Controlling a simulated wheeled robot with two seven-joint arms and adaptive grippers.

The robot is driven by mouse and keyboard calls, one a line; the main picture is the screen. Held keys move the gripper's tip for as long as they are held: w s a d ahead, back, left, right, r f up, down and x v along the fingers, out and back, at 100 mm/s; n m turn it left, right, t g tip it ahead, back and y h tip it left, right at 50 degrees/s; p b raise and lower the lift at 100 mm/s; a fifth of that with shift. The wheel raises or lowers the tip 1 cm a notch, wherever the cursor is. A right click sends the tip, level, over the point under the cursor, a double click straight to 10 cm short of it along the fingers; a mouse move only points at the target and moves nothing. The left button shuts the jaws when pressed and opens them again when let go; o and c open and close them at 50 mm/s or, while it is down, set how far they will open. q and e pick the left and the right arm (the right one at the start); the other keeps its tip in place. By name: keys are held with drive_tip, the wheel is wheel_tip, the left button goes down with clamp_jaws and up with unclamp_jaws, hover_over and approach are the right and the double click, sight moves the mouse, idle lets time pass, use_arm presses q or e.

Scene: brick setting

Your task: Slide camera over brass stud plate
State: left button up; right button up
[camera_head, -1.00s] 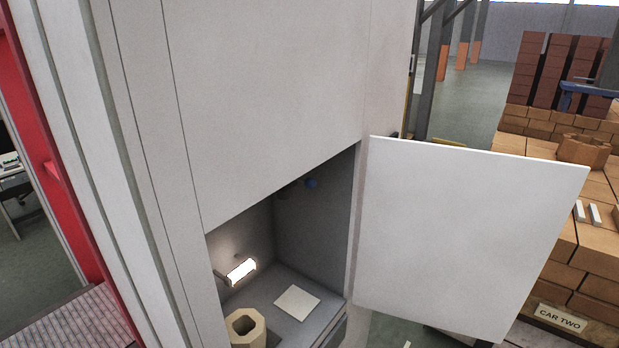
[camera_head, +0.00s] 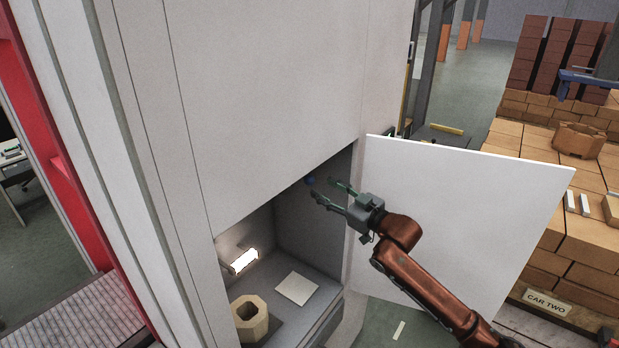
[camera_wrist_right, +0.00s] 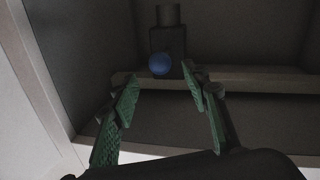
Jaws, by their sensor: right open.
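Inside the open cabinet, a dark boxy body with a round top, which looks like the camera (camera_wrist_right: 168,42), stands on a pale rail or ledge in the right wrist view. A blue ball knob (camera_wrist_right: 160,64) is on its front; the knob also shows in the head view (camera_head: 310,181). My right gripper (camera_head: 324,188) is open at the upper part of the cabinet opening. In the wrist view its green-padded fingers (camera_wrist_right: 162,82) are spread below and either side of the knob, with nothing between them. I cannot make out a brass stud plate. My left gripper is not in view.
The white cabinet door (camera_head: 460,210) stands open to the right, behind my right arm. On the cabinet floor are a tan octagonal ring (camera_head: 249,318), a pale flat plate (camera_head: 297,288) and a lit lamp (camera_head: 243,261). Stacked bricks (camera_head: 560,230) stand at the far right.

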sight(313, 182)
drive_tip(key=shift+w+a+r, duration=0.15)
drive_tip(key=shift+w+a, duration=0.1)
drive_tip(key=shift+a, duration=0.15)
drive_tip(key=p+x, duration=0.2)
drive_tip(key=x, duration=0.4)
drive_tip(key=shift+w+a, duration=0.15)
drive_tip(key=shift+w, duration=0.2)
drive_tip(key=shift+c, duration=0.2)
clamp_jaws()
